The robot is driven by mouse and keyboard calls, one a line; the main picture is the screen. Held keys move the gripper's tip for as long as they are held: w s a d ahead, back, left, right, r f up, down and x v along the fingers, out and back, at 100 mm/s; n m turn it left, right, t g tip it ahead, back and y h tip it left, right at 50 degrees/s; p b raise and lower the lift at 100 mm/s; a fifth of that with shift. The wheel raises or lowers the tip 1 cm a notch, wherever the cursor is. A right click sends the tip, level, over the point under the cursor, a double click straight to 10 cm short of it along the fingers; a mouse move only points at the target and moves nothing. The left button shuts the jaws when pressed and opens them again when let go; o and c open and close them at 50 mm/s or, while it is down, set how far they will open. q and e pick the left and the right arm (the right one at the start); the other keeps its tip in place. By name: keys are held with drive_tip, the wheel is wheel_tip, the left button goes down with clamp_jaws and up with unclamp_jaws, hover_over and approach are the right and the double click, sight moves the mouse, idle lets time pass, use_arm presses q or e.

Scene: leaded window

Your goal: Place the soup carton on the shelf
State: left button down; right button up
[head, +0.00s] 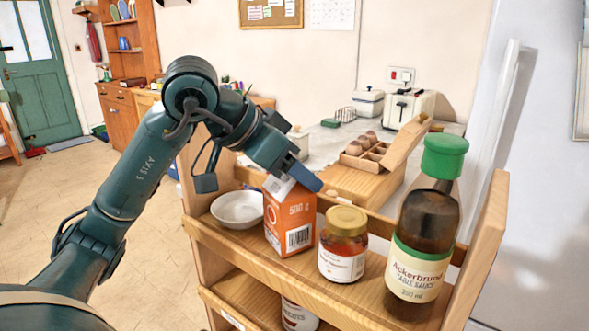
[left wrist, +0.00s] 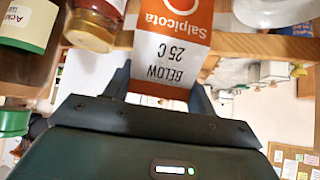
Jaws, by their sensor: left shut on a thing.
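The soup carton (head: 289,222) is an orange and white gable-top box. It stands upright at the upper board of the wooden shelf (head: 262,256), between a white bowl and a jar. Whether its base touches the board I cannot tell. My left gripper (head: 298,178) comes down from above and is shut on the carton's top. In the left wrist view the carton (left wrist: 172,50) sits between the two fingers (left wrist: 160,88), with its lettering upside down. My right gripper is not in view.
On the same board are the white bowl (head: 237,209), a gold-lidded jar (head: 342,252) close to the right, and a green-capped sauce bottle (head: 421,235). A can (head: 298,315) is on the board below. Behind are an egg box (head: 366,155) and a toaster (head: 408,107).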

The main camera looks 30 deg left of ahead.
use_arm(q)
drive_tip(key=shift+f, duration=0.15)
drive_tip(key=shift+c, duration=2.4)
unclamp_jaws()
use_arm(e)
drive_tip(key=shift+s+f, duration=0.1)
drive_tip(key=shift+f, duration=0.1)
use_arm(q)
drive_tip(key=shift+r, duration=0.2)
drive_tip(key=shift+s+a+r, duration=0.15)
drive_tip(key=shift+r, duration=0.1)
drive_tip(key=v, duration=1.1)
drive_tip(key=shift+s, duration=0.2)
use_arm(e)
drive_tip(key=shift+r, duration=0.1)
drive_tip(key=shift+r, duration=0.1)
